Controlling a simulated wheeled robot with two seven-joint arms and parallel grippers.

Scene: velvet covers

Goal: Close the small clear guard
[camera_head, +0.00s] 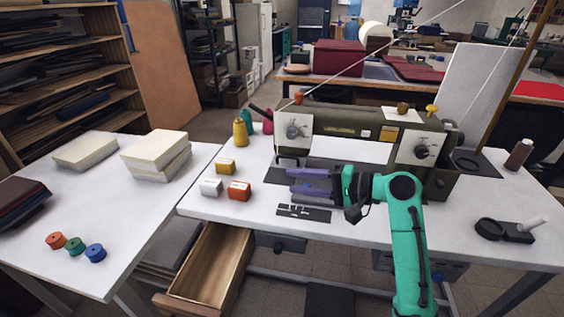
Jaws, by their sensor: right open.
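An olive sewing machine (345,125) stands on the white table, with its needle end at the left. A small dark fitting (287,160) shows under that end. I cannot make out a clear guard for certain; it is too small or see-through at this size. My right gripper (291,181) points left, in front of the machine and just below the needle end. Its two purple fingers are apart with nothing visible between them. Whether it touches the machine bed cannot be told. My left gripper is not in view.
Yellow, white and orange small boxes (239,190) stand left of my gripper. A dark slotted plate (303,213) lies in front of it. A wooden drawer (212,268) is open below the table's front edge. Thread cones (240,132) stand behind left; a black holder (505,230) is at right.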

